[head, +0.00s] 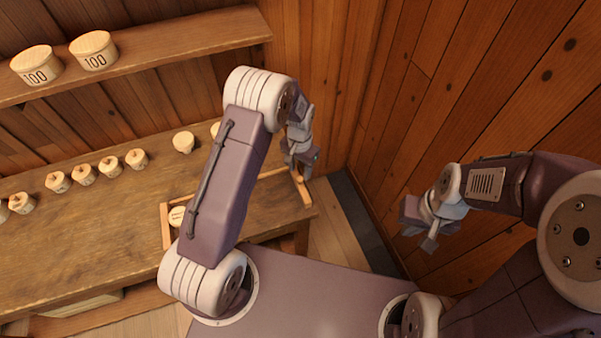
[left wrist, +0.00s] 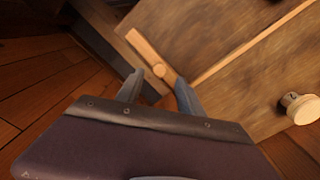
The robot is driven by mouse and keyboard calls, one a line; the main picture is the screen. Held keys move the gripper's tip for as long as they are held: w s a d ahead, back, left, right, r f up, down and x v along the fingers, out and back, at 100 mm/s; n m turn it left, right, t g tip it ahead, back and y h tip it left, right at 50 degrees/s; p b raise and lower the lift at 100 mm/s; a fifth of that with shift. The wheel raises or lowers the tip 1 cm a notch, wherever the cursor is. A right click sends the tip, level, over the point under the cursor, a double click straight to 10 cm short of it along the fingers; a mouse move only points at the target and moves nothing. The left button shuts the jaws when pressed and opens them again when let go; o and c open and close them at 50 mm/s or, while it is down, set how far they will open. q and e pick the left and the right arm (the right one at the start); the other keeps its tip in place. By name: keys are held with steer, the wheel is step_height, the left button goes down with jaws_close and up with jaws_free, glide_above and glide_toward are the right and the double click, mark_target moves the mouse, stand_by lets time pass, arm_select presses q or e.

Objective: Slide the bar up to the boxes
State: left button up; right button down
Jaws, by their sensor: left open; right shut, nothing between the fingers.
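A light wooden bar (head: 267,173) lies on the table at its right end, partly hidden behind my left arm. My left gripper (head: 298,168) is over that right piece. Small round boxes (head: 109,167) stand in a row on the table. My right gripper (head: 424,233) is shut and empty, off the table.
Two larger boxes marked 100 (head: 94,50) sit on a shelf (head: 180,40). A plank wall (head: 470,80) closes the right.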

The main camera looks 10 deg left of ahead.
mark_target(300, 178)
arm_select(q)
steer(key=shift+f+p, duration=0.35)
steer(key=shift+f, duration=1.6)
jaws_close()
